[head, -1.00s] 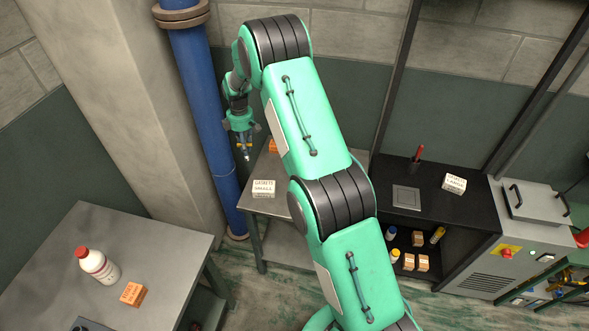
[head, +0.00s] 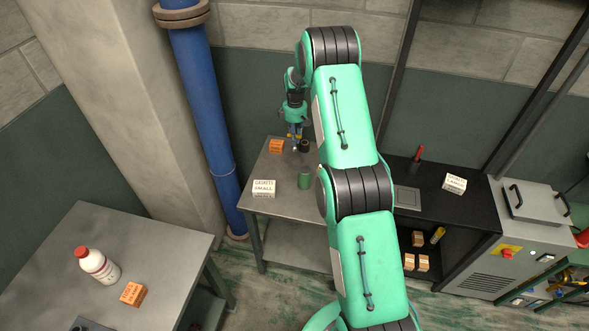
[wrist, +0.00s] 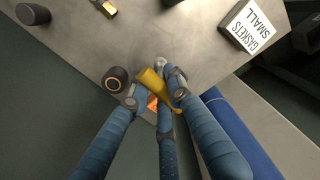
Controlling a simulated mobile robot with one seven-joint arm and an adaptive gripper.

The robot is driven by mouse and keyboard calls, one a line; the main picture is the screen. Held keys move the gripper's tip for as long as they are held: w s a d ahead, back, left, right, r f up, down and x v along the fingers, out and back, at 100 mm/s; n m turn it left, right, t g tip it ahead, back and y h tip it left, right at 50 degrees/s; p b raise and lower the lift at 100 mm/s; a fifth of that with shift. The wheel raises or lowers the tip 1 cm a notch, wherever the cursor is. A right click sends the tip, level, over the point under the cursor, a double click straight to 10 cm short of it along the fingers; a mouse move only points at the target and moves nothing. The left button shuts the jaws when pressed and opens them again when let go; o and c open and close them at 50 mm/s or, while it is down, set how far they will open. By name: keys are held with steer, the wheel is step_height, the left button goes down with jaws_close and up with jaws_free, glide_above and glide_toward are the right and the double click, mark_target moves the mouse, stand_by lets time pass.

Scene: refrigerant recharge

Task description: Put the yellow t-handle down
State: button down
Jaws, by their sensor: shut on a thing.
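The yellow t-handle (wrist: 151,82) is held between the blue fingers of my gripper (wrist: 158,95) in the wrist view. Its yellow bar lies slantwise across the grip, and a silvery end shows just beyond it. In the head view my gripper (head: 295,136) hangs over the back part of the grey metal table (head: 285,205), between an orange box (head: 276,146) and a dark round object (head: 304,146). The t-handle is too small to make out clearly there. I cannot tell whether its lower end touches the tabletop.
A white gaskets box (head: 263,188) and a green cylinder (head: 305,181) stand toward the table's front. In the wrist view a dark cylinder with an orange ring (wrist: 117,80) is close left of the fingers. A blue pipe (head: 203,100) rises beside the table. Bare tabletop lies between.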

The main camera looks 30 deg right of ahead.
steer(key=shift+f, duration=0.75)
steer(key=shift+f, duration=2.9)
steer(key=shift+f+p, duration=0.4)
steer(key=shift+f, duration=1.7)
steer(key=shift+f, duration=0.15)
steer(key=c, duration=1.6)
jaws_free()
steer(key=shift+r, duration=0.2)
